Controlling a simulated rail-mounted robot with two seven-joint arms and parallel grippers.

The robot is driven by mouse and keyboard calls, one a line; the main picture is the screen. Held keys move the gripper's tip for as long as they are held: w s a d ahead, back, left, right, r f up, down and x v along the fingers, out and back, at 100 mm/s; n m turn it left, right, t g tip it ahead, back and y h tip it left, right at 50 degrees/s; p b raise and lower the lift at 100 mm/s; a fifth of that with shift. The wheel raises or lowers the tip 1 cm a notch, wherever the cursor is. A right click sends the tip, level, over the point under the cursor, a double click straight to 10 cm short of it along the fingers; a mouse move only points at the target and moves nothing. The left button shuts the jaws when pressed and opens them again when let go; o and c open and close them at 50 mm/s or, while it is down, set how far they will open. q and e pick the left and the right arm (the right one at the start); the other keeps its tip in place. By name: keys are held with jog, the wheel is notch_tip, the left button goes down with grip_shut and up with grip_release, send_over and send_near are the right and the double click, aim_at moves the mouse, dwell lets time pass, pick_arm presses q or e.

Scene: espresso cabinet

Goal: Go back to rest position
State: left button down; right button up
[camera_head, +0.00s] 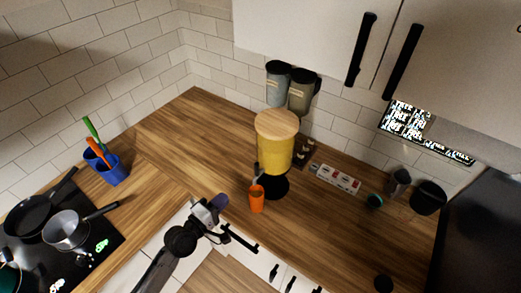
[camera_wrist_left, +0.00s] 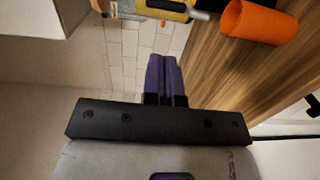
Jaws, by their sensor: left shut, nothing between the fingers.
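My left gripper (camera_head: 219,202) is in the lower middle of the head view, above the front edge of the counter. Its purple fingers are together and empty, and they also show shut in the left wrist view (camera_wrist_left: 166,72). An orange cup (camera_head: 257,204) stands on the wooden counter, to the right of the gripper and apart from it. The cup also shows at the upper right of the left wrist view (camera_wrist_left: 262,22). A thin item sticks up at the cup. My right gripper is in neither view.
A yellow container with a wooden lid (camera_head: 275,150) stands behind the cup. A blue utensil holder (camera_head: 115,172) is at left, near a black pan (camera_head: 33,217) and a pot (camera_head: 66,231). White cabinets (camera_head: 300,35) hang above. The counter's middle left is clear.

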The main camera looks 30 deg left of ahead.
pick_arm(q)
jog(key=s+d+f+m+g+y, duration=0.1)
jog(key=s+d+f+m+g, duration=0.1)
jog(key=s+m+g, duration=0.45)
jog(key=s+d+f+m+g, duration=0.1)
jog(key=d+f+m+g, duration=0.15)
jog(key=m, duration=0.75)
jog(key=s+d+r+g+y+p, duration=0.1)
jog(key=s+r+g+p, duration=0.1)
jog(key=s, duration=0.7)
jog(key=s+d+r+m+g+y+p, duration=0.1)
jog(key=s+d+r+g+p, duration=0.1)
jog(key=s+r+p, duration=0.2)
jog(key=s+p, duration=0.3)
jog(key=s, duration=0.3)
jog(key=shift+s+d+r+g, duration=0.15)
jog(key=shift+s+r+g, duration=0.15)
jog(key=shift+r, duration=0.1)
